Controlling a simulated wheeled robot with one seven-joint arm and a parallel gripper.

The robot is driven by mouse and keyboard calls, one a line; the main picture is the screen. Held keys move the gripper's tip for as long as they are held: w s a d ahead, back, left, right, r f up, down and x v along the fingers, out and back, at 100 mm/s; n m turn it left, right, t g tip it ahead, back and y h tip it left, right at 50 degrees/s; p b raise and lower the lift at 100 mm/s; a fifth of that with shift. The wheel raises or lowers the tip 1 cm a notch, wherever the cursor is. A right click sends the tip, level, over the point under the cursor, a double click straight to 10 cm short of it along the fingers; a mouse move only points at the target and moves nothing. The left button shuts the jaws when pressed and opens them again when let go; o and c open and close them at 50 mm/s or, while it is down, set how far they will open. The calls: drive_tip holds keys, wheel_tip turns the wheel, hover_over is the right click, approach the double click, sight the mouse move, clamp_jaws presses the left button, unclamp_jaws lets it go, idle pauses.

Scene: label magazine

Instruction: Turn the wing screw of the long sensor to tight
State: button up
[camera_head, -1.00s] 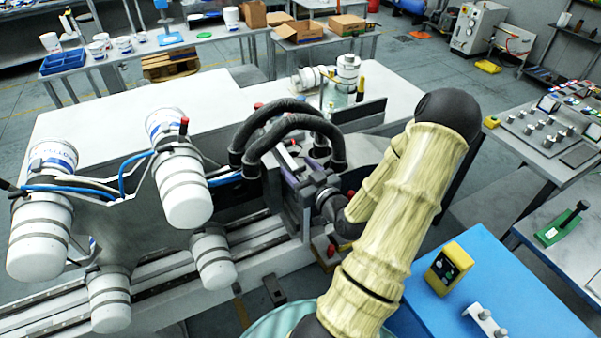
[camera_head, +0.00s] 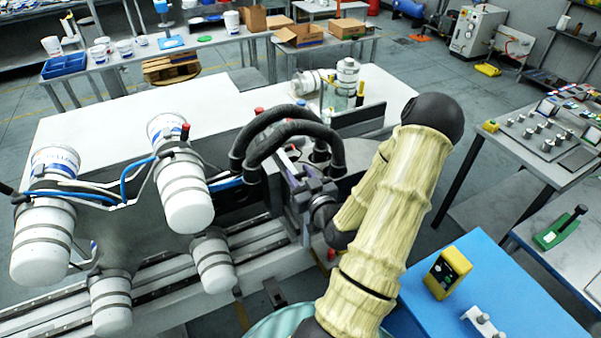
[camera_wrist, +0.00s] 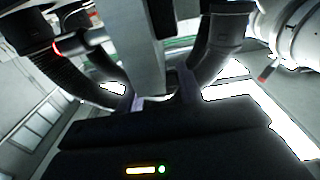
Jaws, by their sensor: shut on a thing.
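My gripper (camera_head: 286,162) is at the dark machine head in the middle of the bench, beneath two thick black hoses. In the wrist view, its two purplish fingers (camera_wrist: 162,96) stand apart on either side of a grey upright part (camera_wrist: 146,50). The jaws are shut on a small piece that I take to be the wing screw. The piece itself is hidden by the fingers and the dark gripper body. I cannot clearly make out the long sensor or the angle of the screw's wings.
Black hoses (camera_head: 262,150) arch close over my gripper; they also flank it in the wrist view (camera_wrist: 218,45). White cylinders (camera_head: 185,195) stand to the left. A blue table (camera_head: 500,290) with a yellow device (camera_head: 446,272) is at right.

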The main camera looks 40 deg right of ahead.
drive_tip(key=o, duration=1)
drive_tip(key=shift+w, duration=0.1)
